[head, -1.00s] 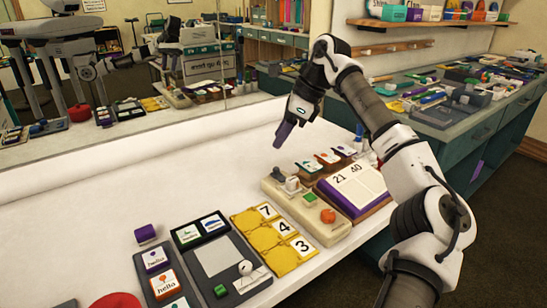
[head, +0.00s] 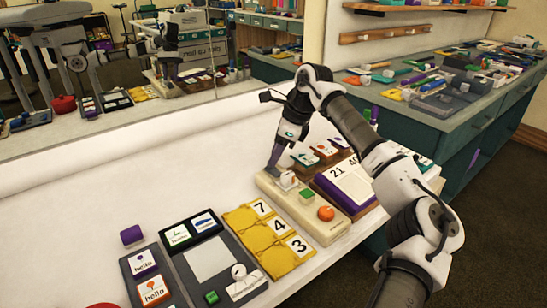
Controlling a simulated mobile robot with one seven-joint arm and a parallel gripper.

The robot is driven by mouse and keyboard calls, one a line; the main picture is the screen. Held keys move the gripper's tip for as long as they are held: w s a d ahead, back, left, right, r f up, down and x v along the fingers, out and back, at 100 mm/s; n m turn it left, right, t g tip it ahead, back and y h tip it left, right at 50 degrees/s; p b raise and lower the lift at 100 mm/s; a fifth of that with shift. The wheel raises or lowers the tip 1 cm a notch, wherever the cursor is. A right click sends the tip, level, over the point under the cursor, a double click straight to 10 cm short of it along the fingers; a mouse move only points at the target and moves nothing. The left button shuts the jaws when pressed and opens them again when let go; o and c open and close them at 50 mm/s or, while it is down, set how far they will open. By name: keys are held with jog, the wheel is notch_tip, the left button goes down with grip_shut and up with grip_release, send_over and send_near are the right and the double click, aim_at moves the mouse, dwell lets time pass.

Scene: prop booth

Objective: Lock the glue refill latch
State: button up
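A long beige panel (head: 323,233) lies on the white table. It carries a small white latch-like piece (head: 287,181) at its far end, then a green square button (head: 306,195) and an orange knob (head: 326,213). No label is legible, so I cannot tell for sure which part is the glue refill latch. My gripper (head: 274,166) points down at the panel's far end, just beside the white piece. Its fingertips hide the grey piece there. I cannot tell whether they touch it, or whether the fingers are open or shut.
A purple-framed board reading "21 40" (head: 346,184) stands close right of the panel, with small card holders (head: 325,152) behind it. Yellow number cards (head: 266,236) and a dark grey board (head: 230,285) lie to the left. The white table (head: 100,210) is clear at far left. A mirror shows reflections behind.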

jog(key=shift+x, duration=1.15)
grip_shut()
